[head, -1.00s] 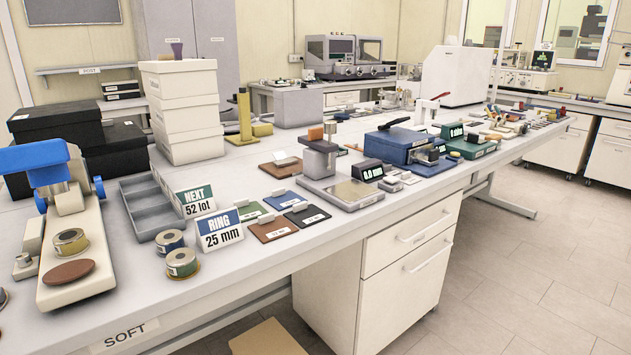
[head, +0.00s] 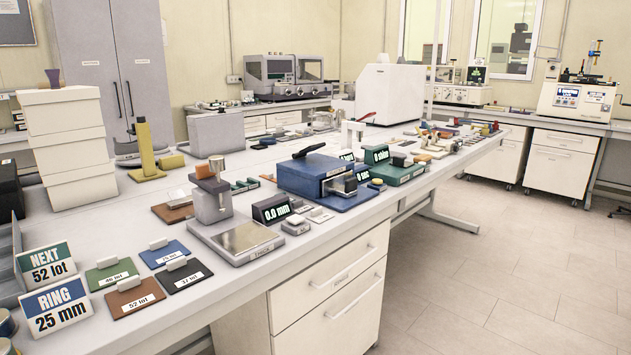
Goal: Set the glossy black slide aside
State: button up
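I cannot make out for certain a glossy black slide. A flat black plate (head: 185,275) with a white label and a pale grip lies on the near bench, beside a brown plate (head: 135,301), a blue plate (head: 165,254) and a green plate (head: 111,273). A black handle-like piece (head: 309,150) sits on top of a blue device (head: 316,178). My gripper is not in view.
Signs reading NEXT 52 lot (head: 44,262) and RING 25 mm (head: 55,306) stand at the lower left. A grey gauge with a flat plate (head: 244,238) stands right of the plates. White boxes (head: 65,140) are stacked behind. Open floor (head: 500,260) lies to the right.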

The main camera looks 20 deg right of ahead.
aim_at(400, 160)
jog(key=i+l, duration=0.2)
jog(key=l, duration=0.25)
jog(key=i+l, duration=0.2)
jog(key=l, duration=0.25)
jog(key=i+l+u, duration=0.1)
jog(key=l, duration=0.35)
jog(key=i+l, duration=0.25)
jog(key=l, duration=0.2)
jog(key=i+l, duration=0.15)
jog(key=l, duration=0.3)
jog(key=i+l, duration=0.2)
jog(key=l, duration=0.25)
jog(key=i+l+u, duration=0.1)
jog(key=l, duration=0.35)
jog(key=i+l, duration=0.2)
jog(key=l, duration=0.25)
jog(key=i, duration=1)
